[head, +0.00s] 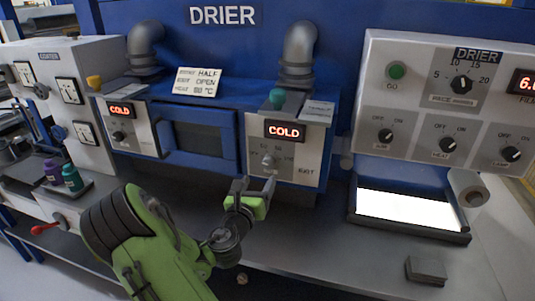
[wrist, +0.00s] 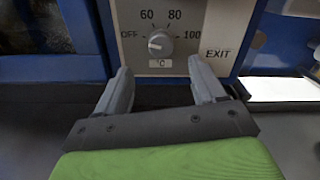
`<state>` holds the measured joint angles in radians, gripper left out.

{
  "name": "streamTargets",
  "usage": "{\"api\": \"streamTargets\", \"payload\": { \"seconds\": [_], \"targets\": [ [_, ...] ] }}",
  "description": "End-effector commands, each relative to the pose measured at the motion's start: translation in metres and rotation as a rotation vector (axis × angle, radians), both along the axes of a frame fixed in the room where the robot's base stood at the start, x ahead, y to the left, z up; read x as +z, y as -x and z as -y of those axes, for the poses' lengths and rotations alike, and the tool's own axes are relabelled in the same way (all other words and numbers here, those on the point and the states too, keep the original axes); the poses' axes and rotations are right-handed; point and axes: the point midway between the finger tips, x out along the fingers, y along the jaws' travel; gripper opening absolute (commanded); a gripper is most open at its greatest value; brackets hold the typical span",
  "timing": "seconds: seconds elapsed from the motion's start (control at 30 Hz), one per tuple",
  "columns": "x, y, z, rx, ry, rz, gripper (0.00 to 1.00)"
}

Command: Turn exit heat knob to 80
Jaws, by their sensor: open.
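The exit heat knob (wrist: 160,43) is a grey dial on a pale panel marked OFF, 60, 80, 100 and °C, with EXIT beside it. Its white mark seems to point left, toward OFF. In the head view the knob (head: 268,160) sits below a red COLD display (head: 285,131) on the right-hand panel of the blue drier. My gripper (wrist: 161,78) is open and empty, its two fingers spread below and in front of the knob, not around it. In the head view my gripper (head: 256,188) is just in front of the panel's lower edge.
A card (head: 197,82) reads HALF, OPEN, 80 °C. A lit tray (head: 408,208) lies right. The counter before the panel is clear.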

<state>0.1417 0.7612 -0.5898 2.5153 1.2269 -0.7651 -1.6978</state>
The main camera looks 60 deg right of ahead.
Motion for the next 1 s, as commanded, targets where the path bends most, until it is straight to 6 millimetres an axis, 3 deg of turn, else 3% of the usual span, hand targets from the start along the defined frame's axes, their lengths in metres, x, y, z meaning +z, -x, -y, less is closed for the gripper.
{"api": "streamTargets", "payload": {
  "seconds": [0.13,0.3,0.43,0.6,0.83,1.0],
  "targets": [
    [0.002,0.001,0.016,-0.004,-0.014,-0.005,0.69],
    [0.004,-0.006,0.057,-0.004,-0.009,0.005,0.69],
    [0.002,-0.010,0.078,0.000,-0.009,0.004,0.69],
    [-0.001,-0.012,0.090,0.000,-0.009,0.004,0.69],
    [-0.003,-0.013,0.091,0.000,-0.009,0.003,0.69],
    [-0.003,-0.013,0.091,0.000,-0.009,0.003,0.45]
  ]
}}
